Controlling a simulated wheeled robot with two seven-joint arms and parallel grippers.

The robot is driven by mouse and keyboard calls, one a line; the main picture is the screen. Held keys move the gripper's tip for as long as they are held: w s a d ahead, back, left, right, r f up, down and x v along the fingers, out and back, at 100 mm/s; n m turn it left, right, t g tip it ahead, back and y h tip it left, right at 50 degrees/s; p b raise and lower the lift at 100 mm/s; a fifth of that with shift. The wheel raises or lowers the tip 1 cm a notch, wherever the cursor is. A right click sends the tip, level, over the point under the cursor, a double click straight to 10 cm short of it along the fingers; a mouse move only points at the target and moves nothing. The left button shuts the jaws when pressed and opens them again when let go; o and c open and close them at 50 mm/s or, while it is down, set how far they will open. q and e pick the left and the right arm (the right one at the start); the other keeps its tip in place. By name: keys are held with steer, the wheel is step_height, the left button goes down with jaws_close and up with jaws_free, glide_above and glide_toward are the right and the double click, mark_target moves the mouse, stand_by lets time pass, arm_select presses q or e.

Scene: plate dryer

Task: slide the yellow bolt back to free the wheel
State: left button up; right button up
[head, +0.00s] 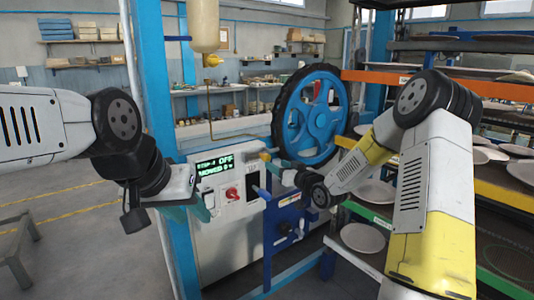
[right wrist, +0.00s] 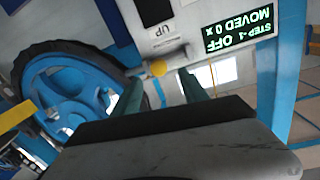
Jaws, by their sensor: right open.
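The blue wheel (head: 318,125) with a black rim stands upright behind the control panel. It also shows in the right wrist view (right wrist: 70,80). A round yellow knob (right wrist: 157,68), which looks like the end of the bolt, shows beyond and between my right fingertips. The bolt's shaft cannot be made out. My right gripper (head: 266,178) is open in front of the panel's right edge, left of the wheel. Its teal fingers (right wrist: 162,88) show nothing between them but the knob farther off. My left gripper (head: 208,203) is at the panel's lower left; its finger gap is unclear.
The control panel (head: 222,182) has a display reading STEP -1 OFF, MOVED 0, and a red knob (head: 232,194). A blue bracket (head: 285,225) is below my right gripper. Racks with plates (head: 362,238) stand at the right. A grey stool (head: 15,250) is at lower left.

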mark_target(268, 159)
steer(key=shift+w+a+f+y, duration=0.1)
steer(key=shift+w+a+y, duration=0.15)
steer(key=shift+w, duration=0.5)
steer(key=x, duration=0.7)
steer(key=shift+w, duration=0.1)
jaws_close()
stand_by(0.7)
